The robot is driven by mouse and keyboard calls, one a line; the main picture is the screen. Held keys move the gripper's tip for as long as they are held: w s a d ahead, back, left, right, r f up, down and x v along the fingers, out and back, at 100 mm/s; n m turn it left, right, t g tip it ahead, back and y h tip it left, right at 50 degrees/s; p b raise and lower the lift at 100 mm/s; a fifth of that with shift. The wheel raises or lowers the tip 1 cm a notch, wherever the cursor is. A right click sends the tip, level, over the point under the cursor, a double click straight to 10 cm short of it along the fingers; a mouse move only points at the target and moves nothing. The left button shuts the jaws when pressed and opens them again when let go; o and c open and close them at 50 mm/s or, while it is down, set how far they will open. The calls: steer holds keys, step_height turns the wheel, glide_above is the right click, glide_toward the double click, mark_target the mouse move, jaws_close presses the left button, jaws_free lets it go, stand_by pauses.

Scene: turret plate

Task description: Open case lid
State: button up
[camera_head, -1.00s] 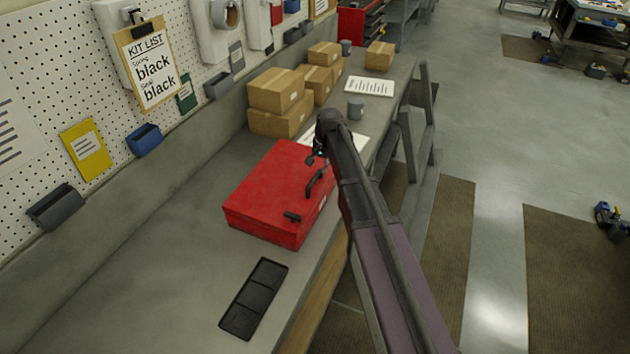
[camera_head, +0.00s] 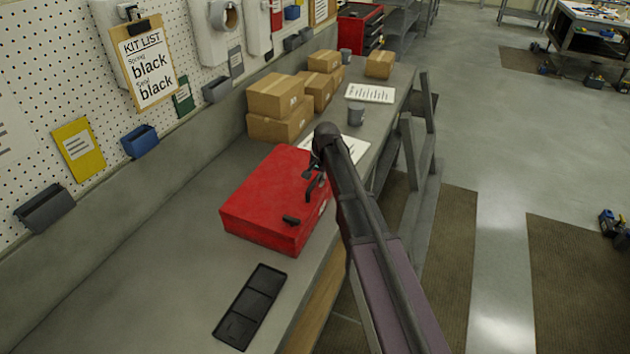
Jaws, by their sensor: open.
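The red case (camera_head: 268,196) lies shut on the grey workbench, with its lid down. A dark latch (camera_head: 291,221) shows near its front right corner, and a dark handle sits on its right side, partly covered by my arm. My gripper (camera_head: 315,182) is at the right side of the case, close to the handle and the lid's edge. It is small and partly hidden behind my own arm link. It is open; I cannot tell whether it touches the case.
A black compartment tray (camera_head: 250,306) lies on the bench in front of the case. Cardboard boxes (camera_head: 276,96), a grey mug (camera_head: 356,113) and paper sheets (camera_head: 370,93) stand or lie farther back. A pegboard wall (camera_head: 60,60) borders the left.

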jaws_close()
steer(key=shift+a+r, duration=0.1)
steer(key=shift+r, duration=0.05)
